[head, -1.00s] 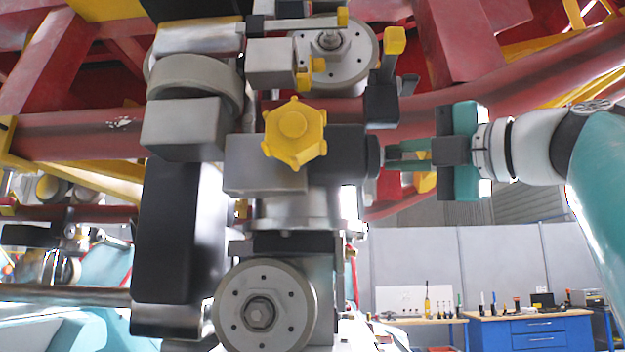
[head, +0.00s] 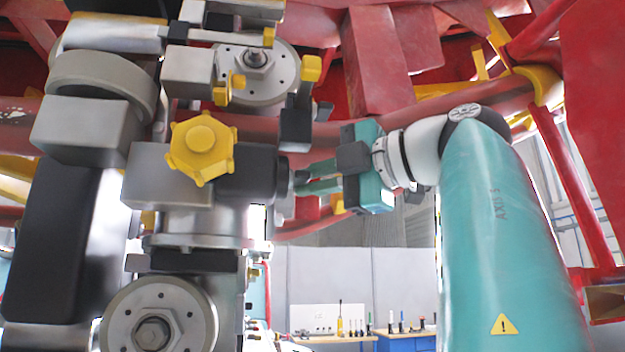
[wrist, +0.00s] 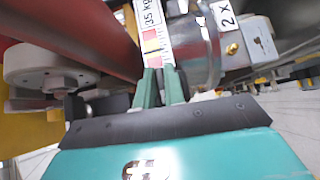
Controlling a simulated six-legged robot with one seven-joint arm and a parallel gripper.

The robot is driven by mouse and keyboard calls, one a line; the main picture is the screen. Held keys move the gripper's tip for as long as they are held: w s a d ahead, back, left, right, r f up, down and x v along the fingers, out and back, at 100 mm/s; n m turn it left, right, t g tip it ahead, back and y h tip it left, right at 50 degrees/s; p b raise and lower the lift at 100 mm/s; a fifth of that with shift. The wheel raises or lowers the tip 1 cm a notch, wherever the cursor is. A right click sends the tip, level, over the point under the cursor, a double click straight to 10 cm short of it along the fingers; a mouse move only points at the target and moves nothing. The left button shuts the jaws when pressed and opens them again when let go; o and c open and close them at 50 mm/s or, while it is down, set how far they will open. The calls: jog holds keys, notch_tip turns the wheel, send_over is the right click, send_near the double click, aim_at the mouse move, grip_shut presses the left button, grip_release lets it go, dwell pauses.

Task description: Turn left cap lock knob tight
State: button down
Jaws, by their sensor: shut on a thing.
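A black cylindrical cap (head: 255,174) sticks out to the right of the grey metal block in the head view. My gripper (head: 303,180) comes from the right, and its two teal fingers reach the small dark knob at the cap's right end. The fingers are close together and shut on that knob; their tips hide much of it. In the wrist view the fingers (wrist: 160,86) overlap a white strip (wrist: 152,40) marked "35 kg" beside a shiny metal cylinder (wrist: 196,48). The knob itself cannot be made out there. A yellow lobed knob (head: 201,148) on the grey block stands apart, left of the fingers.
A black lever with a yellow tip (head: 312,68) stands just above the fingers. A red rail tube (head: 400,130) runs behind my gripper. A grey wheel (head: 160,318) sits low on the left. A workbench with tools (head: 405,335) is far behind.

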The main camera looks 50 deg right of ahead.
jog(key=c, duration=1.5)
grip_release()
jog(key=shift+s+d+r, duration=0.1)
jog(key=shift+s+d, duration=0.35)
jog(key=shift+s, duration=1.8)
jog(key=shift+s+d, duration=0.4)
jog(key=shift+s, duration=1.9)
jog(key=shift+s+d+r, duration=0.1)
jog(key=shift+s+d, duration=0.35)
jog(key=shift+s, duration=1.8)
